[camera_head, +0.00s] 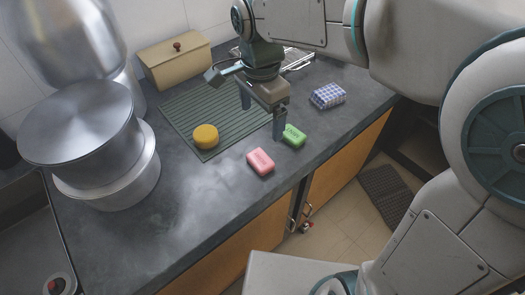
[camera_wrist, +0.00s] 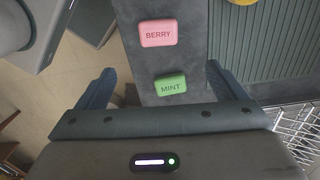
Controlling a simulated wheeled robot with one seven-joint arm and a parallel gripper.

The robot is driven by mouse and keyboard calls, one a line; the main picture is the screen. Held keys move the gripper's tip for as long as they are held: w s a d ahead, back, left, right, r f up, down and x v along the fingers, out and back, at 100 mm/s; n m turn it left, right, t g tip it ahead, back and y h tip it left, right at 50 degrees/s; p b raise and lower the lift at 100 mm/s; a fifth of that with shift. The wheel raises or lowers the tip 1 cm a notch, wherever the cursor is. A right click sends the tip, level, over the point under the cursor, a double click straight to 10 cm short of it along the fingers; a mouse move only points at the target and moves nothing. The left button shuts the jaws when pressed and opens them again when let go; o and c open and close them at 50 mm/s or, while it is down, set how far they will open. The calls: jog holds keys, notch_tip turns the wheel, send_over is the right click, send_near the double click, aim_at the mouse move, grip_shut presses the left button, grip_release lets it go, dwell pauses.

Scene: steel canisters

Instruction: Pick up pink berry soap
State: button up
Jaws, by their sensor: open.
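The pink berry soap (camera_head: 260,161) lies on the dark countertop near its front edge. In the wrist view the pink soap (camera_wrist: 158,33) shows the word BERRY and lies beyond the fingertips, with nothing touching it. A green soap (camera_head: 293,136) marked MINT in the wrist view (camera_wrist: 170,85) lies close by, between the pink soap and my gripper in that view. My gripper (camera_head: 262,113) is open and empty, with its fingers pointing down above the counter. In the wrist view its two fingers (camera_wrist: 157,82) stand wide apart, with the green soap between their tips in the picture.
A yellow round item (camera_head: 205,136) sits on a green ribbed mat (camera_head: 190,108). A blue-checked packet (camera_head: 328,95) lies to the right, a wire rack (camera_head: 297,58) behind. Steel canisters (camera_head: 88,125) and a tan box (camera_head: 175,62) stand left. The front counter is clear.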

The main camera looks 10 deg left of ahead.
jog(key=f, duration=0.1)
jog(key=b, duration=0.1)
send_over(260, 159)
jog(key=f, duration=0.7)
jog(key=shift+w+f, duration=0.1)
jog(key=shift+w, duration=0.2)
jog(key=shift+s+f+b, duration=0.15)
jog(key=shift+f+b, duration=0.05)
jog(key=shift+f, duration=1.25)
jog(key=shift+s+f+b, duration=0.1)
jog(key=shift+f+b, duration=0.05)
jog(key=shift+f, duration=1.25)
jog(key=c, duration=1.1)
